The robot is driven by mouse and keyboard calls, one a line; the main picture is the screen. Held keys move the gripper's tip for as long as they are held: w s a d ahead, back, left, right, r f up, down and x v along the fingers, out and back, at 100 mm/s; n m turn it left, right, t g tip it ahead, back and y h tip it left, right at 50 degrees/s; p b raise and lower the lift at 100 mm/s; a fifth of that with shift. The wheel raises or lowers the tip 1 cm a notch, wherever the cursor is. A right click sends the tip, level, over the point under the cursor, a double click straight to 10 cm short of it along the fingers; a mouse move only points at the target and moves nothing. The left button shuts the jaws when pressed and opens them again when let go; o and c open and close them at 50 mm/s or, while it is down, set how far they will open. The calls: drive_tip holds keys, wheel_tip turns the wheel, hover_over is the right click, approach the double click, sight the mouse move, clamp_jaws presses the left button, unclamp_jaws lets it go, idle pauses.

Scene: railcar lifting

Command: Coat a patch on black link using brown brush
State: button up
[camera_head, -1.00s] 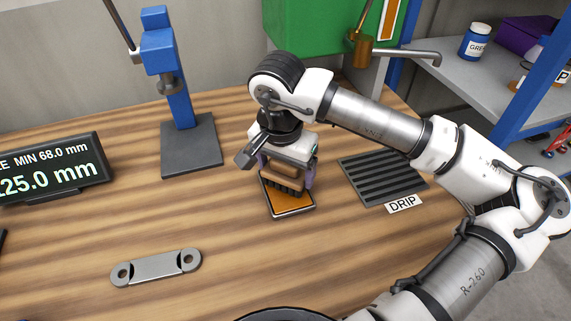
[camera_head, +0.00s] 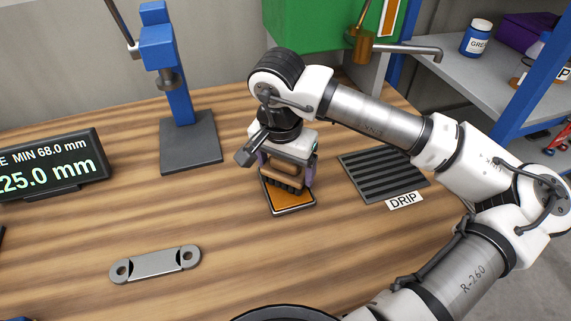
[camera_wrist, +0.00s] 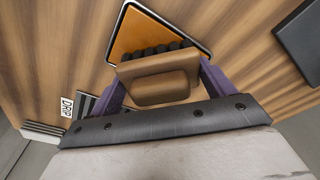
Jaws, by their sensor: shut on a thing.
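My gripper (camera_head: 287,176) is shut on the brown brush (camera_head: 281,175), with its purple fingers on either side of the brush block. In the wrist view the brush (camera_wrist: 160,80) shows its brown body and a row of dark bristles. The bristles are over the near part of a shallow tray (camera_head: 295,210) with an orange-brown surface; I cannot tell if they touch it. The tray also shows in the wrist view (camera_wrist: 140,35). The link (camera_head: 155,264) lies flat at the front left of the table, grey with black areas near its two holed ends.
A slatted drip rack (camera_head: 382,175) with a DRIP label (camera_head: 404,200) lies right of the tray. A blue press-like stand (camera_head: 190,145) is behind left, beside a display (camera_head: 55,168) reading 25.0 mm at its visible part. The wood between link and tray is clear.

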drive_tip(key=shift+s+f+b, duration=0.1)
drive_tip(key=shift+f+b, duration=0.35)
drive_tip(key=shift+b, duration=0.4)
idle(2.1)
drive_tip(key=shift+r+p, duration=1.6)
drive_tip(key=shift+r, duration=2.05)
drive_tip(key=shift+f, duration=0.1)
